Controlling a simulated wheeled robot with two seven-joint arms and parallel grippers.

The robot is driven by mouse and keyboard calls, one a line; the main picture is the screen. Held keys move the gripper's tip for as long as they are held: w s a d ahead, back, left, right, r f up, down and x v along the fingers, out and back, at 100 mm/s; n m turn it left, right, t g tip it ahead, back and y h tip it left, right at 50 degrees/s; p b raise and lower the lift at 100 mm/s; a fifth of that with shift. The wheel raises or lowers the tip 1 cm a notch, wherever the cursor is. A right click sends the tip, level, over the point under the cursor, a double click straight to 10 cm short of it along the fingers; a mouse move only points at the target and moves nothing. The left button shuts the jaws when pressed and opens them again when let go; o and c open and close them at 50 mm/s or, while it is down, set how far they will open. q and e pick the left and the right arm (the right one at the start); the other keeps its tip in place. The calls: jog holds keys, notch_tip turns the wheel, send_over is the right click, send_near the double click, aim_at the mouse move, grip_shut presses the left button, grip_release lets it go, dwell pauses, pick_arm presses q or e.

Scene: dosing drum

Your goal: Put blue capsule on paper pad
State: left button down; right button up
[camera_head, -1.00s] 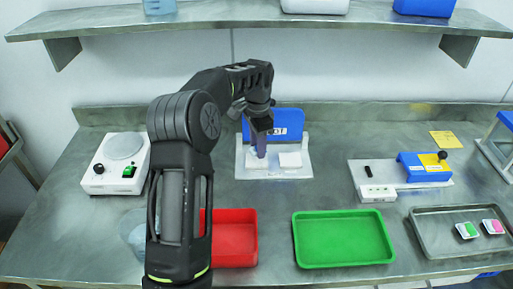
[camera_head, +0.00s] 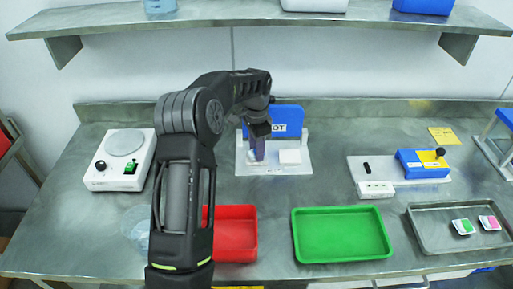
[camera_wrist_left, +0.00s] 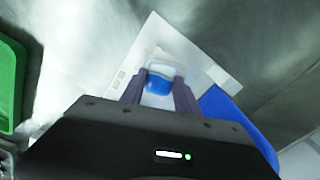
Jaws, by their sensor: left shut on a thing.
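My left gripper (camera_head: 257,154) reaches down over the left part of a white stand with a blue back panel (camera_head: 287,121). In the left wrist view, the gripper (camera_wrist_left: 158,92) is shut on a small blue and white piece, seemingly the blue capsule (camera_wrist_left: 158,84). The capsule is between the fingers, over or against a white pad (camera_wrist_left: 170,62); I cannot tell whether they touch. A second white paper pad (camera_head: 290,157) lies on the right part of the stand. In the head view the fingers hide the capsule. My right gripper is not in view.
A red tray (camera_head: 235,211) and a green tray (camera_head: 342,211) stand in front. A white scale-like device (camera_head: 122,170) is at left. A blue device on a white base (camera_head: 404,187) and a metal tray (camera_head: 432,243) with two small packs are at right. A shelf (camera_head: 240,20) runs above.

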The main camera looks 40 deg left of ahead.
pick_arm(q)
jog(key=shift+f, duration=0.2)
jog(key=c, duration=0.9)
grip_release()
jog(key=shift+r, duration=0.1)
notch_tip(320, 180, up, 12)
jog(key=shift+r, duration=0.15)
